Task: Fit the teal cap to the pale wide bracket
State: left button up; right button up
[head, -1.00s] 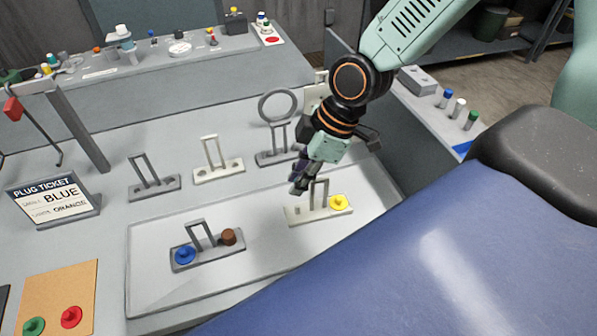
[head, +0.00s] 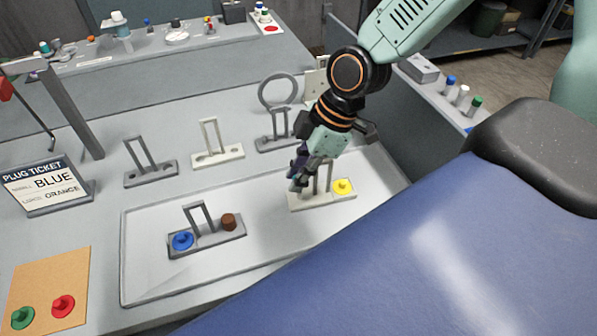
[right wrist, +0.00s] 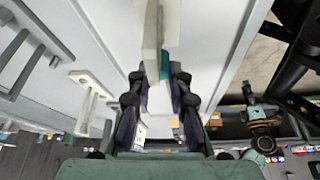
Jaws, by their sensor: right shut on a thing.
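The pale wide bracket (head: 310,203) lies in the shallow tray, with a yellow cap (head: 343,186) on its right end. My right gripper (head: 298,182) is over the bracket's left end, just left of its upright frame. In the right wrist view the gripper (right wrist: 160,82) is shut on the teal cap (right wrist: 164,66), of which only a small part shows between the fingers. The pale bracket (right wrist: 153,35) is right at the fingertips there. In the head view the fingers hide the teal cap, so I cannot tell whether it is seated. My left gripper is not in view.
A grey bracket (head: 208,237) with a blue cap (head: 182,241) and a brown cap (head: 229,222) shares the tray (head: 290,245). Empty brackets (head: 218,152) stand behind. A plug ticket (head: 45,184) and a board (head: 48,283) with green and red caps are left.

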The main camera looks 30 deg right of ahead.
jog(key=shift+d+f+b, duration=0.1)
jog(key=shift+f+b, duration=0.2)
jog(key=shift+f, duration=0.35)
pick_arm(q)
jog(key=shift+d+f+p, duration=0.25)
jog(key=shift+p, duration=0.05)
pick_arm(e)
jog(key=shift+d+r, duration=0.25)
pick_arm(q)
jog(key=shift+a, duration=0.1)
pick_arm(e)
jog(key=shift+a, duration=0.1)
jog(key=shift+a, duration=0.2)
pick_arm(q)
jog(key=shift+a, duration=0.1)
pick_arm(e)
jog(key=shift+d+f, duration=0.1)
jog(key=shift+d, duration=0.1)
jog(key=shift+a, duration=0.2)
jog(key=shift+d, duration=0.15)
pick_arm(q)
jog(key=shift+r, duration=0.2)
